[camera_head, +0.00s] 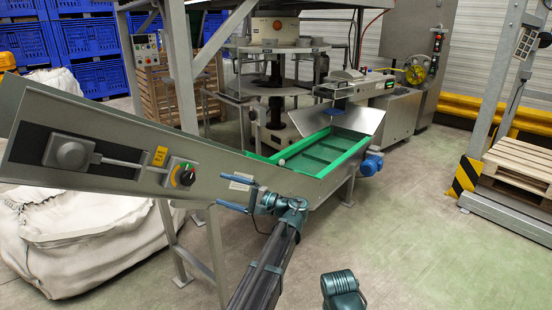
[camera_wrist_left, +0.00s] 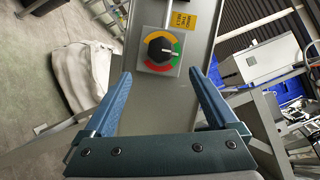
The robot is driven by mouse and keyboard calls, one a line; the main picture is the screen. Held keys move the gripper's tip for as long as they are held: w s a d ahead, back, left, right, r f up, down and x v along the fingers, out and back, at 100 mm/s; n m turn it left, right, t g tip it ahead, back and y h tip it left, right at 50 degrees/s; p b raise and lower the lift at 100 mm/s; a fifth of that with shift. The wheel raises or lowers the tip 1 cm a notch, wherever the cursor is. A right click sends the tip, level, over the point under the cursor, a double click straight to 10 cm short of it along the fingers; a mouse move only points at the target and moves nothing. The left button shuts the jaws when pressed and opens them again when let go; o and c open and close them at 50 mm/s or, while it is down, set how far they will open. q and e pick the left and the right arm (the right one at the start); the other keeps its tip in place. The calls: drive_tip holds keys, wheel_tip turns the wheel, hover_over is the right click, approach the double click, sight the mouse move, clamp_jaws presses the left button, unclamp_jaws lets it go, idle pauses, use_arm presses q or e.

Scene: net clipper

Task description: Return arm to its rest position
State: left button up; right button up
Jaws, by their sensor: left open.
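My left arm (camera_head: 265,272) reaches up from the bottom centre in the head view. Its left gripper (camera_head: 219,192) is open, with two blue fingers spread apart and nothing between them. The fingers point left along the steel side of the conveyor (camera_head: 120,150), toward a rotary knob (camera_head: 185,175) with a coloured ring, and stand apart from it. In the left wrist view the open gripper (camera_wrist_left: 159,75) frames the black knob (camera_wrist_left: 160,50) on its yellow, green and red ring, beyond the fingertips. My right gripper is not in view; a teal part of mine shows at the bottom.
A grey switch box (camera_head: 68,152) with a rod sits left of the knob. White bulk bags (camera_head: 85,240) lie below the conveyor. A green-edged belt (camera_head: 320,155), a blue motor (camera_head: 371,164) and a steel frame stand behind. Open floor (camera_head: 430,240) lies to the right.

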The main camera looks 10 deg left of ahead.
sight(191, 179)
use_arm(q)
drive_tip(key=a, duration=0.4)
drive_tip(key=w+a+r+p, duration=0.1)
drive_tip(key=a, duration=0.7)
drive_tip(key=shift+w+a+r, duration=0.15)
drive_tip(key=shift+a+r, duration=0.1)
drive_tip(key=shift+a, duration=0.15)
drive_tip(key=shift+d, duration=0.1)
